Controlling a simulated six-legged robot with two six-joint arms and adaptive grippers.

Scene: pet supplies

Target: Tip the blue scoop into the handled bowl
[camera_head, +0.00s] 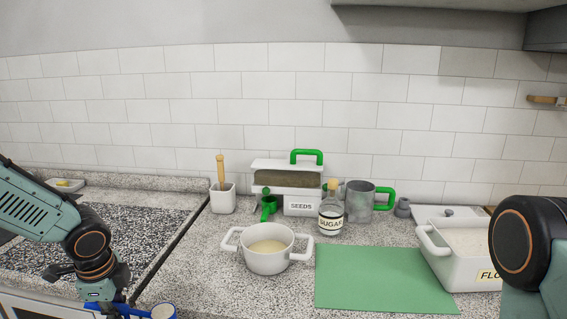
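The handled bowl (268,264) is white with two side handles. It stands upright on the counter left of the green mat and holds a pale, cream-coloured content. The blue scoop (163,312) is at the bottom edge, left of the bowl and apart from it. Its round mouth shows something pale inside, and the frame cuts off its lower part. My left gripper (112,302) is at the scoop's blue handle and appears shut on it; its fingertips are mostly hidden. Only a dark joint and teal link of my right arm show at the right edge; its gripper is out of view.
A green mat (380,279) lies bare right of the bowl. A white flour bin (466,268) stands at the right. Behind are a sugar jar (331,216), a seeds box (300,207), a green scoop (268,207) and a metal mug (359,203). A speckled dark panel (85,225) is left.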

